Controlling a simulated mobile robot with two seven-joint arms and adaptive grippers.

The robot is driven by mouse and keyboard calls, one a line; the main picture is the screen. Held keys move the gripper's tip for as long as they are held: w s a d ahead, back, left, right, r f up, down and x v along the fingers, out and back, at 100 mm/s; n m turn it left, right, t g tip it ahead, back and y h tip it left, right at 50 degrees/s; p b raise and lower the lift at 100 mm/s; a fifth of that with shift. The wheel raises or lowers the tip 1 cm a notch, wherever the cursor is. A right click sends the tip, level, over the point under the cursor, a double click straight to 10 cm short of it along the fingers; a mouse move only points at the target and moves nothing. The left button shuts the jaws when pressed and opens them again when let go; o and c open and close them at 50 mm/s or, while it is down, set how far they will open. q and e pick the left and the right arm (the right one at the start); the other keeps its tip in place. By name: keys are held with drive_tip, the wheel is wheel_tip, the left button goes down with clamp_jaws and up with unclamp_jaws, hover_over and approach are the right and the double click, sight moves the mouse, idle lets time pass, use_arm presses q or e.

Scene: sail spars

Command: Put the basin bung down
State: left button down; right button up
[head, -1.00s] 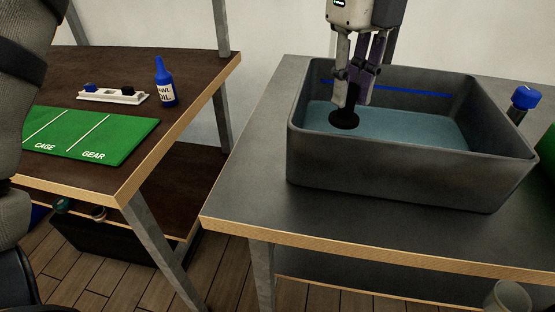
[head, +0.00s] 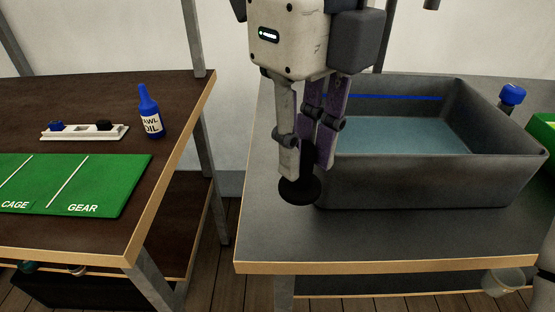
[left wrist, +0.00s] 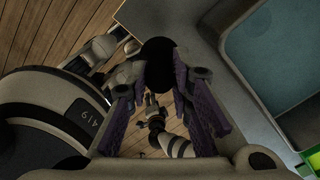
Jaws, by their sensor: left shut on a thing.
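The basin bung (head: 299,190) is a round black disc. My left gripper (head: 302,172) is shut on it and holds it in front of the left end of the grey basin (head: 430,182), outside its wall. In the left wrist view the bung (left wrist: 157,52) shows as a dark round shape between the fingertips of my left gripper (left wrist: 158,70). The fingers hide part of the bung. It appears to be above the bench's near left edge; its exact height cannot be told.
Water (head: 400,136) lies in the basin, and a blue-topped tap (head: 512,94) stands behind its right end. The left table holds a green mat (head: 70,182), a blue oil bottle (head: 150,112) and a white tray (head: 84,132). A gap separates this table from the dark bench (head: 400,232).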

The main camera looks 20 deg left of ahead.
use_arm(q)
drive_tip(key=shift+w+a+f, duration=0.65)
drive_tip(key=shift+w+f, duration=0.35)
drive_tip(key=shift+f, duration=0.7)
drive_tip(key=shift+w+a+f, duration=0.7)
drive_tip(key=shift+w+f, duration=0.25)
drive_tip(key=shift+f, duration=0.7)
drive_tip(key=shift+w+a+f, duration=0.65)
drive_tip(key=shift+w+f, duration=0.35)
drive_tip(key=shift+f, duration=0.7)
drive_tip(key=shift+f, duration=0.2)
drive_tip(key=c, duration=1.4)
unclamp_jaws()
drive_tip(key=shift+c, duration=0.2)
drive_tip(key=shift+r, duration=0.1)
wheel_tip(320, 180, up, 12)
